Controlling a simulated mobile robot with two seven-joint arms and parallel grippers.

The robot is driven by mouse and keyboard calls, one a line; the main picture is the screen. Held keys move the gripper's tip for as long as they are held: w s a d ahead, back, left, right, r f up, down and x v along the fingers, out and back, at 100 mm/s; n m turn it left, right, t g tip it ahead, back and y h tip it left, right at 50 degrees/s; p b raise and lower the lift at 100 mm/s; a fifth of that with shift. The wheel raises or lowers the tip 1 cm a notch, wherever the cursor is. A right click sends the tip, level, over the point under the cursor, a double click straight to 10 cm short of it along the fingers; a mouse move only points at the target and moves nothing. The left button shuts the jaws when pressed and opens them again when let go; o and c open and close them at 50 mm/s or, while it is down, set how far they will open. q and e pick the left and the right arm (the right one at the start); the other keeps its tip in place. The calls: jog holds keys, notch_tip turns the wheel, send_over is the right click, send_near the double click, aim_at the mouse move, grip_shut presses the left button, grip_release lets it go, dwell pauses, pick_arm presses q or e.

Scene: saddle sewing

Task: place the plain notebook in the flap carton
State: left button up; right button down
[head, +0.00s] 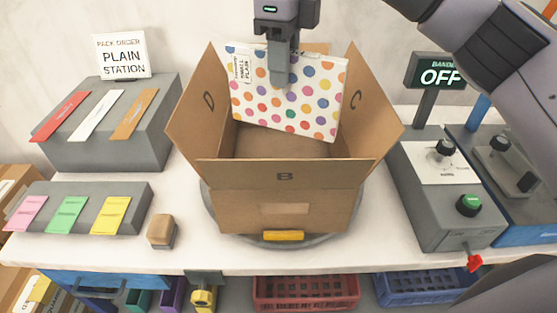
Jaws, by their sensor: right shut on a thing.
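The flap carton (285,200) stands open on a round grey turntable (210,210) in the middle of the table, with flaps marked B, C and D spread outward. My right gripper (281,80) comes down from the top and is shut on a white notebook with coloured dots (310,105). A tag on the notebook's left edge appears to read PLAIN. The notebook hangs upright and slightly tilted over the carton's opening, its lower edge near the level of the opening. Whether it touches the carton I cannot tell. My left gripper is not in view.
A sign (122,56) reads PLAIN STATION above a grey rack (110,145) with red, white and orange strips. Another rack (135,215) holds pink, green and yellow cards. A tan block (161,231) lies left of the carton. A control box (437,215) and an OFF sign (437,72) stand right.

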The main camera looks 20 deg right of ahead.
jog(key=f, duration=0.7)
jog(key=f+p, duration=0.1)
jog(key=f, duration=0.5)
jog(key=shift+s+f, duration=0.2)
jog(key=shift+f, duration=0.15)
notch_tip(320, 180, down, 6)
jog(key=shift+r+p, duration=0.25)
jog(key=shift+p, duration=0.35)
jog(key=shift+f, duration=0.1)
jog(key=c, duration=0.9)
grip_release()
jog(key=shift+o, duration=0.2)
jog(key=b, duration=0.2)
send_near(284, 129)
jog(key=f, duration=0.4)
jog(key=w+f, duration=0.1)
jog(key=f, duration=0.1)
jog(key=shift+d, duration=0.15)
